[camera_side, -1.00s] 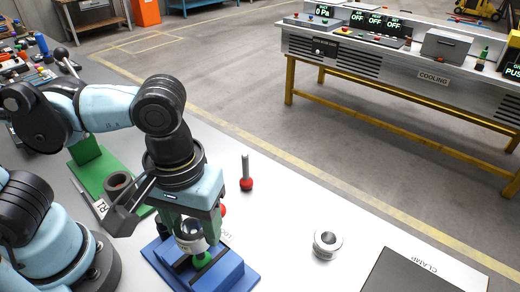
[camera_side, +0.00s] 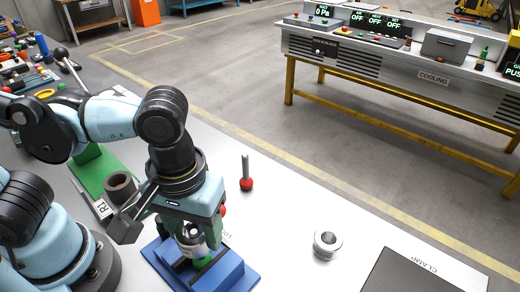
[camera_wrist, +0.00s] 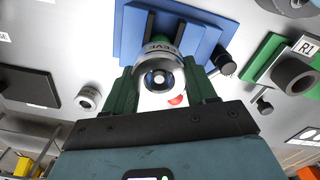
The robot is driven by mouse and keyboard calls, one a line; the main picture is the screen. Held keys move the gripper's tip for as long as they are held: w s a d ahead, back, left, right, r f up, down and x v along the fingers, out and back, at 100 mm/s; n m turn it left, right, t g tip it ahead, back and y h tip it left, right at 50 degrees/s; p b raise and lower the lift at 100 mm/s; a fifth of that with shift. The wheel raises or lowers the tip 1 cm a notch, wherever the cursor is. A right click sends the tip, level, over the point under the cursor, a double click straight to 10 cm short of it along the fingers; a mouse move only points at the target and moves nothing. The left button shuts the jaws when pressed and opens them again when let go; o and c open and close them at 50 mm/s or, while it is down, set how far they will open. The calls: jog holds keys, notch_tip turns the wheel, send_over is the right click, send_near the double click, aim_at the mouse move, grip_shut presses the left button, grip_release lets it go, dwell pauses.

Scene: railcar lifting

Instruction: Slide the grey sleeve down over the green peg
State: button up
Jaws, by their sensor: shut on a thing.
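The grey sleeve (camera_side: 189,241) is a short metal ring low between my fingers in the side view. It shows end-on, with a bright bore, in the wrist view (camera_wrist: 160,75). My gripper (camera_side: 194,234) points down and its dark green fingers (camera_wrist: 162,90) are shut on the sleeve from both sides. A bit of the green peg (camera_side: 203,263) shows just below the sleeve, within the blue fixture (camera_side: 236,276). The sleeve and my fingers hide the rest of the peg. I cannot tell how far the sleeve is around it.
A red-based grey pin (camera_side: 246,180) stands behind my gripper. A loose metal ring (camera_side: 326,244) lies to the right. A green plate (camera_side: 93,172) with a dark hollow cylinder (camera_side: 121,186) is at the left. A dark plate (camera_side: 408,276) lies front right. The white table between is clear.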

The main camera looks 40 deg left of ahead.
jog(key=shift+f, duration=2.1)
dwell(1.2)
jog(key=o, duration=1.4)
notch_tip(320, 180, up, 12)
jog(key=shift+f, duration=0.1)
jog(key=w+a+f+m+t, duration=0.1)
jog(key=w+a+t, duration=0.1)
jog(key=w+a, duration=0.2)
jog(key=w+a+f+m+t, duration=0.2)
jog(key=w+a, duration=0.1)
jog(key=a, duration=0.4)
jog(key=w+a+f+m+t, duration=0.1)
jog(key=w+a+m+t, duration=0.1)
jog(key=w+a+t, duration=0.1)
jog(key=shift+w+a+f, duration=0.2)
jog(key=shift+w+a, duration=0.2)
jog(key=shift+a, duration=0.3)
jog(key=shift+w+a+f, duration=0.2)
jog(key=shift+w+a, duration=0.2)
jog(key=shift+a, duration=0.3)
